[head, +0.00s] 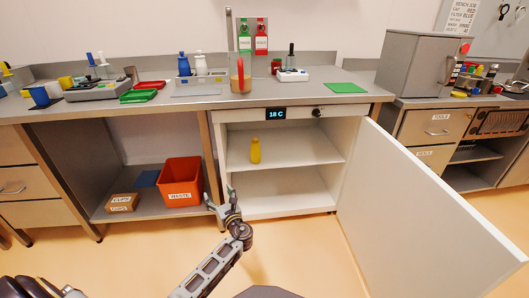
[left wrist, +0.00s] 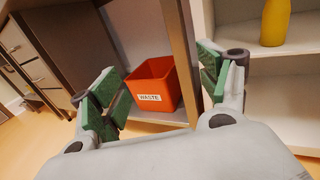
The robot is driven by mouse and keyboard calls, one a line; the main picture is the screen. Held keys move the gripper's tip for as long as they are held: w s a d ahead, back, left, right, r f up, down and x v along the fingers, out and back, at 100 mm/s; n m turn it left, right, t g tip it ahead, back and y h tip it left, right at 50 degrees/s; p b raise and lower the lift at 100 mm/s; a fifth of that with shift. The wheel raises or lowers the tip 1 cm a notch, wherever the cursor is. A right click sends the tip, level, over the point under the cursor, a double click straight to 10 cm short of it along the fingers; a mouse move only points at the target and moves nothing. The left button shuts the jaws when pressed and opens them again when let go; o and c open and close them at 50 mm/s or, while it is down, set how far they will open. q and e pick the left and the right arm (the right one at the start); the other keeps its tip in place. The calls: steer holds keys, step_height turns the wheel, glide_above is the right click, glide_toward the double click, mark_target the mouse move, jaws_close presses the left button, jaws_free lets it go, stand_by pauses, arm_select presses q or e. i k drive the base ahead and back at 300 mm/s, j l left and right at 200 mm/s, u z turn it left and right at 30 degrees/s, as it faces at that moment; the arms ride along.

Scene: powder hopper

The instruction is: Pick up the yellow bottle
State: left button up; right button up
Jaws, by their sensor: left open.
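The yellow bottle (head: 255,151) stands upright on the upper shelf (head: 290,148) inside the open white cabinet under the bench. It also shows in the left wrist view (left wrist: 275,22) at the upper right, its top cut off by the frame. My left gripper (head: 225,202) is in front of the cabinet's lower left edge, below and left of the bottle and apart from it. In the left wrist view the left gripper (left wrist: 165,92) has its green-padded fingers spread wide with nothing between them. My right gripper is not in view.
The cabinet door (head: 415,220) stands wide open to the right. A bench leg (head: 211,160) and an orange waste bin (head: 181,182) are left of the cabinet. The benchtop (head: 300,97) overhangs the shelf. The lower shelf is empty.

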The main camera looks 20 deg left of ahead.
mark_target(256, 150)
steer(key=i+l, duration=0.2)
steer(key=i, duration=0.35)
steer(key=i+l, duration=0.2)
steer(key=i, duration=0.35)
